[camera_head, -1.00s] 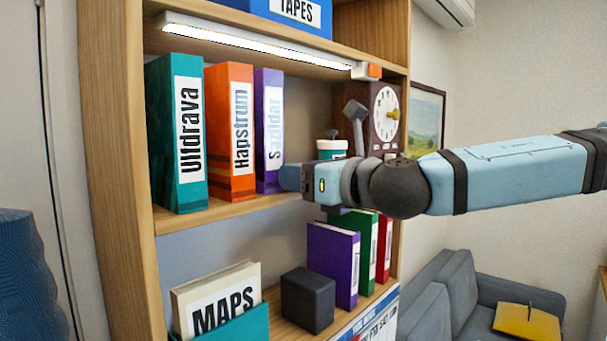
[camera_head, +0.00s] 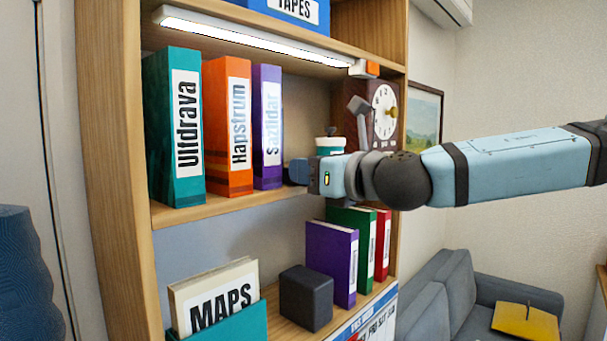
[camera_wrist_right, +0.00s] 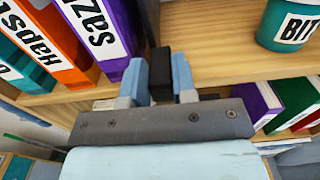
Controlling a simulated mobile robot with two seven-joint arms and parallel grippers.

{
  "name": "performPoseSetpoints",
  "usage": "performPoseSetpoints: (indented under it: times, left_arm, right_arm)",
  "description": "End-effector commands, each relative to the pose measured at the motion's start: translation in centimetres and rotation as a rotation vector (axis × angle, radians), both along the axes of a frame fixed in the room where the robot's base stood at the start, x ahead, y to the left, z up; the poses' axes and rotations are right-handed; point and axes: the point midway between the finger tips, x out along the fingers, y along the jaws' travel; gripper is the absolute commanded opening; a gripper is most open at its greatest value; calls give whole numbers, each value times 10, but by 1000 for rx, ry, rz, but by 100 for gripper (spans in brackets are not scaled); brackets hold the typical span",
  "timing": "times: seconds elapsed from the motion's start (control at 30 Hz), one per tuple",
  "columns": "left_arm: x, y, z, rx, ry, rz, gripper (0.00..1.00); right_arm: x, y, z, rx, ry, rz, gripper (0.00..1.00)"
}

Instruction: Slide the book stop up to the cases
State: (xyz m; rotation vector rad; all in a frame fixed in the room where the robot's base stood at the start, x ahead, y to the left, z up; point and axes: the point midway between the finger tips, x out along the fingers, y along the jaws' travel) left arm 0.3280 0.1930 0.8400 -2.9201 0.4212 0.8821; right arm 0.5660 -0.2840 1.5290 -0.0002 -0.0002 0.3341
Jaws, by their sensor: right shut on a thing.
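The cases stand upright in a row on the middle shelf: teal "Ulfdrava" (camera_head: 187,130), orange "Hapstrum" (camera_head: 229,130) and purple "Sazlidar" (camera_head: 267,125). In the right wrist view the purple case (camera_wrist_right: 105,35) is just left of my fingers. My right gripper (camera_head: 298,172) is right of the purple case. In the wrist view its blue fingers (camera_wrist_right: 161,78) are shut on a black upright block, the book stop (camera_wrist_right: 161,65). In the head view my gripper hides the stop. Whether my finger touches the case, I cannot tell. My left gripper is not in view.
A light bar (camera_head: 250,38) runs above. The lower shelf holds a dark block (camera_head: 306,298), a MAPS box (camera_head: 215,295) and several binders (camera_head: 330,262).

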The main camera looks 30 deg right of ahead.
Motion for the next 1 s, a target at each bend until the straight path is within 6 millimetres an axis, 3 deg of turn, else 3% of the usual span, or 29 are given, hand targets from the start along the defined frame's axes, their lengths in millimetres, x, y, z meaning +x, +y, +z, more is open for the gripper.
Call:
performPoseSetpoints:
  times: [0.17,0.2,0.3,0.67,1.0]
  left_arm:
    - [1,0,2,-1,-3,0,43]
    - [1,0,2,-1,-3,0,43]
    - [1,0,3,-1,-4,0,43]
    - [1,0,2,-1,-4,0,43]
    - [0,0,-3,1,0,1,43]
  right_arm:
    - [0,0,0,0,0,-1,0]
    - [0,0,0,0,0,-1,30]
    - [0,0,0,0,0,0,51]
    - [-4,-1,0,0,-1,0,51]
    - [-41,-14,2,1,-5,-1,51]
